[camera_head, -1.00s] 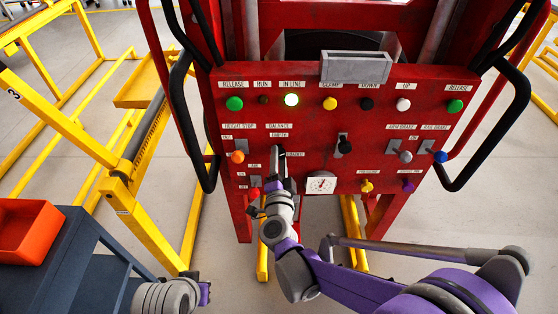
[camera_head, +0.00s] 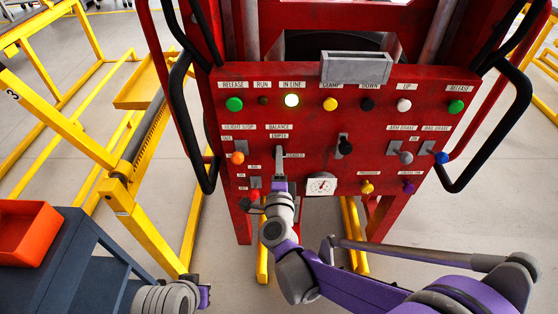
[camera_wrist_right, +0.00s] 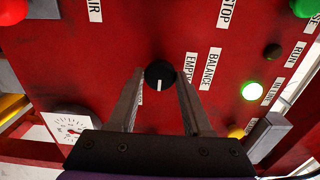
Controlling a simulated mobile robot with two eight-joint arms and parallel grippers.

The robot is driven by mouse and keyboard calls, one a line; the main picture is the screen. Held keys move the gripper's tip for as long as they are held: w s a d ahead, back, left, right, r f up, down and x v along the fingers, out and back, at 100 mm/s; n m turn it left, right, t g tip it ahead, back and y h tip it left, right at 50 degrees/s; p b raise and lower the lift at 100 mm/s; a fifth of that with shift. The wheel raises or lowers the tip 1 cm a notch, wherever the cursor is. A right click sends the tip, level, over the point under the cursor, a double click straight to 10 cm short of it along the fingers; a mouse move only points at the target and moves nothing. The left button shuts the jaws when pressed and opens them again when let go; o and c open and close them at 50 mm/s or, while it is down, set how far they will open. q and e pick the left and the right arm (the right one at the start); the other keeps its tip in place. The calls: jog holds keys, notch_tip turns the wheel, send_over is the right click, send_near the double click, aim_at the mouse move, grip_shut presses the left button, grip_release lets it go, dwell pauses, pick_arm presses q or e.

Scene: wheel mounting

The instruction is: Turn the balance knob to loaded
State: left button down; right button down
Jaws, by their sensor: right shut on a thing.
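The balance knob (camera_wrist_right: 159,75) is black and round with a white pointer mark. In the right wrist view it sits between the two fingertips of my right gripper (camera_wrist_right: 158,88), which is shut on it. The mark points down in that view, away from the EMPTY label (camera_wrist_right: 190,68) and towards the side where LOADED stands in the head view. In the head view my right gripper (camera_head: 280,170) reaches the red panel (camera_head: 225,78) just below the BALANCE and EMPTY labels. The LOADED label (camera_head: 294,156) is to its right.
A dial gauge (camera_head: 321,186) sits right of my right gripper. A red knob (camera_head: 253,195) and an orange knob (camera_head: 237,158) lie to its left. A black lever (camera_head: 345,147) is farther right. The IN LINE light (camera_head: 291,100) glows green. Black handles flank the panel.

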jog(key=shift+c, duration=1.6)
grip_release()
jog(key=s, duration=1.1)
notch_tip(320, 180, up, 7)
jog(key=s+d+n+g+y+p, duration=0.2)
jog(key=n+g+y+p, duration=0.3)
jog(key=n, duration=0.7)
jog(key=s+d+f+n+g+h+p, duration=0.2)
jog(key=s+d+n+g+p, duration=0.1)
jog(key=s+d, duration=0.4)
jog(key=s+d+f+n+g+h+p, duration=0.2)
jog(key=s+d+n+g+h+p, duration=0.1)
jog(key=s+d, duration=0.5)
jog(key=shift+d+f+g, duration=0.35)
jog(key=shift+g, duration=0.45)
